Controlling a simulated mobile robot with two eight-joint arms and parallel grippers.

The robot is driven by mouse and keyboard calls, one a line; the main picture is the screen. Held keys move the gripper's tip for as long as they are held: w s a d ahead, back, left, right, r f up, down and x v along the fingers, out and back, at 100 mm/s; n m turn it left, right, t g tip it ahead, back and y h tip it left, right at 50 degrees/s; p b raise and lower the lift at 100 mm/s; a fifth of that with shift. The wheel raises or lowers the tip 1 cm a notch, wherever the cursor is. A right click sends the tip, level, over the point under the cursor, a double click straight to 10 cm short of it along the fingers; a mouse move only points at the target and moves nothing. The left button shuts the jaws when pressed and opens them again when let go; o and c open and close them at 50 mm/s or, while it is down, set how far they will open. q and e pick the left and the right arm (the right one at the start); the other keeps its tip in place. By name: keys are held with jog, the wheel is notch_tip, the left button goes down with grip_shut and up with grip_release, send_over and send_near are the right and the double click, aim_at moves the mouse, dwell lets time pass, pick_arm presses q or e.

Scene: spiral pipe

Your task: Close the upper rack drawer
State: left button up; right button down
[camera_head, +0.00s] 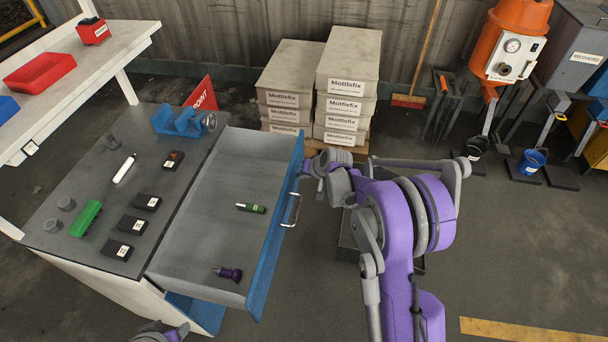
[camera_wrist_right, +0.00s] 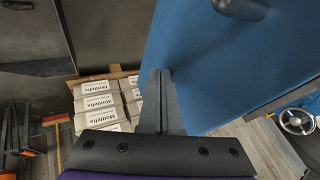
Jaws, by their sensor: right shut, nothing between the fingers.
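The upper rack drawer (camera_head: 205,205) is pulled well out from the workbench, with its blue front panel (camera_head: 276,225) facing right. A metal bar handle (camera_head: 293,210) sits on that front. My right gripper (camera_head: 308,168) is by the outer side of the blue front, beyond the handle. In the right wrist view its fingers (camera_wrist_right: 162,100) are shut and empty, beside the blue panel (camera_wrist_right: 225,70). I cannot tell whether they touch it. Only a bit of what seems to be my left arm shows at the bottom edge of the head view; its gripper is not seen.
A green tool (camera_head: 251,208) and a purple-black tool (camera_head: 228,273) lie in the drawer. The bench top (camera_head: 85,180) holds a blue vise (camera_head: 180,122), black boxes and a green block (camera_head: 85,218). Stacked Mottlefix boxes (camera_head: 345,90) stand behind.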

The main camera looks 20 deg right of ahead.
jog(key=w+a, duration=0.5)
jog(key=a, duration=0.2)
jog(key=w+a, duration=0.5)
jog(key=a, duration=0.3)
jog(key=w+a+b, duration=0.1)
jog(key=w+a, duration=0.4)
jog(key=a, duration=0.2)
jog(key=shift+a, duration=0.2)
jog(key=shift+w+a, duration=0.35)
jog(key=shift+a, duration=0.05)
pick_arm(q)
jog(key=shift+s+d+f, duration=0.1)
jog(key=shift+s+f, duration=0.1)
jog(key=shift+f, duration=0.3)
pick_arm(e)
jog(key=shift+a+r, duration=0.1)
jog(key=shift+s+d, duration=0.1)
jog(key=shift+d, duration=0.1)
pick_arm(q)
jog(key=shift+s+d+f, duration=0.25)
jog(key=shift+s+d, duration=0.4)
pick_arm(e)
jog(key=s+d+r, duration=0.5)
jog(key=s+r, duration=0.3)
